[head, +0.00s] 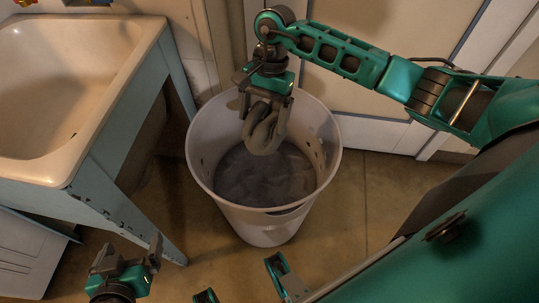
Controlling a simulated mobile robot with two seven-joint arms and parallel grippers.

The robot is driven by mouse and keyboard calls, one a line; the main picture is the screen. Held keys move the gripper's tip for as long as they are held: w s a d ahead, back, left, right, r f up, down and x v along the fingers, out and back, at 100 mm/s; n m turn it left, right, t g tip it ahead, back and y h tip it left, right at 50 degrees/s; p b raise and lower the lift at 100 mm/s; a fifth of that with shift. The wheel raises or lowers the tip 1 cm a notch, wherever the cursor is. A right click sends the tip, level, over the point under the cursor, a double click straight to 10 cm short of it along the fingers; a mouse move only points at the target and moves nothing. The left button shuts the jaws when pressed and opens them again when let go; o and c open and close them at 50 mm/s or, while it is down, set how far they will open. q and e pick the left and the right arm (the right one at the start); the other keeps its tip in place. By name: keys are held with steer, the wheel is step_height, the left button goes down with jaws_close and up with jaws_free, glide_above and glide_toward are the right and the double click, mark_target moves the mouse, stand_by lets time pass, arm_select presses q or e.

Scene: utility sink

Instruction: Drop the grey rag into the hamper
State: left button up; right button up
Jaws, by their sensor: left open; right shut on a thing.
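The grey rag (263,133) hangs bunched from my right gripper (265,98), which is shut on it. Both are over the opening of the hamper (260,226), a tall pale round bin with holes in its wall. The lower end of the rag appears at about rim level or just inside; the exact height is hard to tell. Dark grey cloth shows in the bottom of the hamper. My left gripper (150,252) is open and empty at the lower left, in front of the sink leg and apart from the hamper.
A utility sink (70,80) on a blue-grey stand fills the left side, its slanted leg (130,222) close to the hamper. A pale door and wall (365,105) stand behind. The brown floor (355,210) right of the hamper is clear.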

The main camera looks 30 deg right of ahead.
mark_target(269, 110)
steer(key=f+m+b, duration=0.1)
steer(key=w+d+f+m, duration=0.1)
steer(key=m, duration=0.1)
steer(key=w+f+m+t+b, duration=0.1)
steer(key=shift+d+f+m+y+b, duration=0.1)
steer(key=shift+d+m+y+b, duration=0.2)
steer(key=shift+d, duration=0.1)
steer(key=shift+w+d+f+m+t, duration=0.1)
steer(key=shift+d+f+m+t, duration=0.15)
steer(key=shift+m, duration=0.25)
step_height(269, 110, down, 6)
steer(key=b, duration=0.4)
steer(key=shift+r, duration=0.15)
steer(key=o, duration=0.8)
